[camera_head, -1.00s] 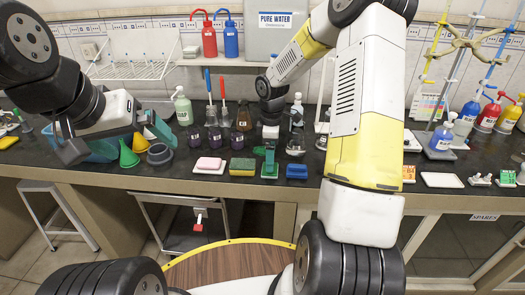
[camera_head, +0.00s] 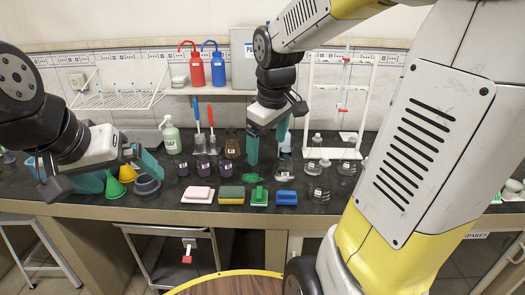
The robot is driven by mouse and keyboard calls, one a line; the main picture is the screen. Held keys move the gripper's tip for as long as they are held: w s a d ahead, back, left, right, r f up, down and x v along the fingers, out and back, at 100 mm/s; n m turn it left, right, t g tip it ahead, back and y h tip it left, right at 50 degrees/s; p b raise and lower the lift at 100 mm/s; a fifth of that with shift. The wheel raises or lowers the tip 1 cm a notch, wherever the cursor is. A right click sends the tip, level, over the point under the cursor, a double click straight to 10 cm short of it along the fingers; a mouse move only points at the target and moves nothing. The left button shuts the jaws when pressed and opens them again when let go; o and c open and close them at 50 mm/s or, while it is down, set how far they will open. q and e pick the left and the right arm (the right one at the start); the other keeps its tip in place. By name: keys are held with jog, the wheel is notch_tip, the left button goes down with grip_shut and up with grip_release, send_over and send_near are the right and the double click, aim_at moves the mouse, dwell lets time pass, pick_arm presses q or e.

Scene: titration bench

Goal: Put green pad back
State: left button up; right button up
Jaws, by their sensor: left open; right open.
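A small flat dark-green pad (camera_head: 252,178) lies on the black counter, just behind a row of cleaning items. In that row a brighter green block with a raised part on top (camera_head: 259,196) sits between a yellow-and-green sponge (camera_head: 231,195) and a blue block (camera_head: 286,198). My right gripper (camera_head: 267,150) is open and empty, its teal fingers pointing down above and behind the dark-green pad, apart from it. My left gripper (camera_head: 104,178) is open over the left of the counter, near the funnels, holding nothing visible.
A pink sponge on a white tray (camera_head: 198,196) ends the row at left. Funnels (camera_head: 115,185) are at left, clear flasks (camera_head: 320,191) at right, a burette stand (camera_head: 312,110) behind.

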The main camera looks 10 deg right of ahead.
jog(key=s+a+r+m+t+y, duration=0.1)
jog(key=s+r+m+t+y, duration=0.1)
jog(key=s+m, duration=0.4)
jog(key=s+r+t, duration=0.1)
jog(key=s, duration=0.4)
jog(key=shift+s+a+r+m, duration=0.25)
jog(key=shift+s+r+m, duration=0.05)
jog(key=shift+s, duration=0.05)
dwell(0.4)
